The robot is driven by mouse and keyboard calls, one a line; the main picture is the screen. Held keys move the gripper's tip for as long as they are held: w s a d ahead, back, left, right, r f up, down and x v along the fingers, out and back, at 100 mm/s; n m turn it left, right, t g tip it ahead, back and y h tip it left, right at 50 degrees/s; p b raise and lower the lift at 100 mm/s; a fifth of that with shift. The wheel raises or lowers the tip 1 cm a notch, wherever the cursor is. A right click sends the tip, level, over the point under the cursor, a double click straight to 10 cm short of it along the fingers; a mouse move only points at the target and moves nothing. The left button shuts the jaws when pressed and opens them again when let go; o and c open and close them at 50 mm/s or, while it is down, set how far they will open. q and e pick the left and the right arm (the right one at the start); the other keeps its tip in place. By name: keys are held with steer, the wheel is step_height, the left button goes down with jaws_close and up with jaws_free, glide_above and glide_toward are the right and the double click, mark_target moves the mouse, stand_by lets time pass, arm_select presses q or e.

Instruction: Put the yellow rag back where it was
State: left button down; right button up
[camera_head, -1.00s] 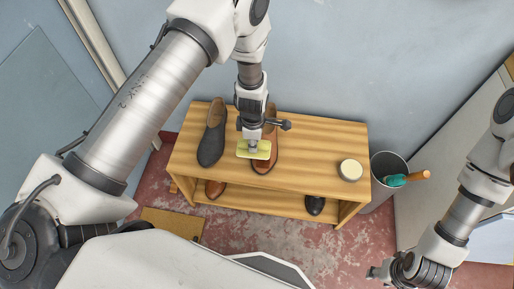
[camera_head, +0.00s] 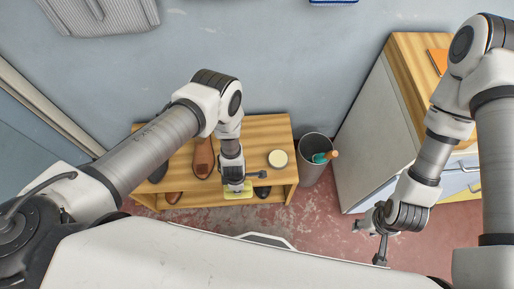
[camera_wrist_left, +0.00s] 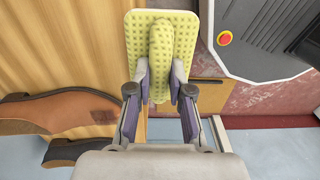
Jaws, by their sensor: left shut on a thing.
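The yellow rag (camera_head: 240,193) is held in my left gripper (camera_head: 235,184), near the front edge of the wooden shoe bench. The left wrist view shows the dimpled yellow rag (camera_wrist_left: 187,30) with its middle bunched up between the two fingers of the left gripper (camera_wrist_left: 160,92). The gripper is shut on it. In the head view the wrist hides part of the rag. My right gripper (camera_head: 381,248) hangs empty over the red floor at the right, away from the bench. Its fingers are too small to judge.
The bench (camera_head: 265,128) bears a brown shoe (camera_head: 203,160), a dark shoe partly behind my arm, and a round tin (camera_head: 278,158). More shoes lie on its lower shelf. A grey bin (camera_head: 311,173) with a green brush (camera_head: 320,158) stands right of it, then a cabinet (camera_head: 372,135).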

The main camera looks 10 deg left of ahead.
arm_select(q)
steer(key=w+b, duration=0.1)
steer(key=b, duration=0.1)
steer(key=w+f+b, duration=0.1)
steer(key=w+b, duration=0.1)
steer(key=b, duration=0.1)
steer(key=w+f+b, duration=0.1)
steer(key=b, duration=0.1)
steer(key=shift+w+a+f, duration=0.2)
steer(key=shift+a, duration=0.05)
steer(key=w+b, duration=0.2)
steer(key=b, duration=0.3)
steer(key=w+b, duration=0.3)
steer(key=b, duration=0.1)
steer(key=w+b, duration=0.2)
steer(key=b, duration=0.3)
steer(key=shift+w+a+f+b, duration=0.2)
steer(key=shift+w+f+b, duration=0.05)
steer(key=shift+w+b, duration=0.1)
steer(key=w+b, duration=0.1)
steer(key=b, duration=0.1)
steer(key=w+b, duration=0.2)
steer(key=shift+w+a+r, duration=0.15)
steer(key=shift+w+r, duration=0.05)
steer(key=shift+w, duration=0.1)
step_height(320, 180, down, 3)
steer(key=shift+r+b, duration=0.1)
steer(key=shift+b, duration=0.85)
steer(key=shift+w, duration=0.1)
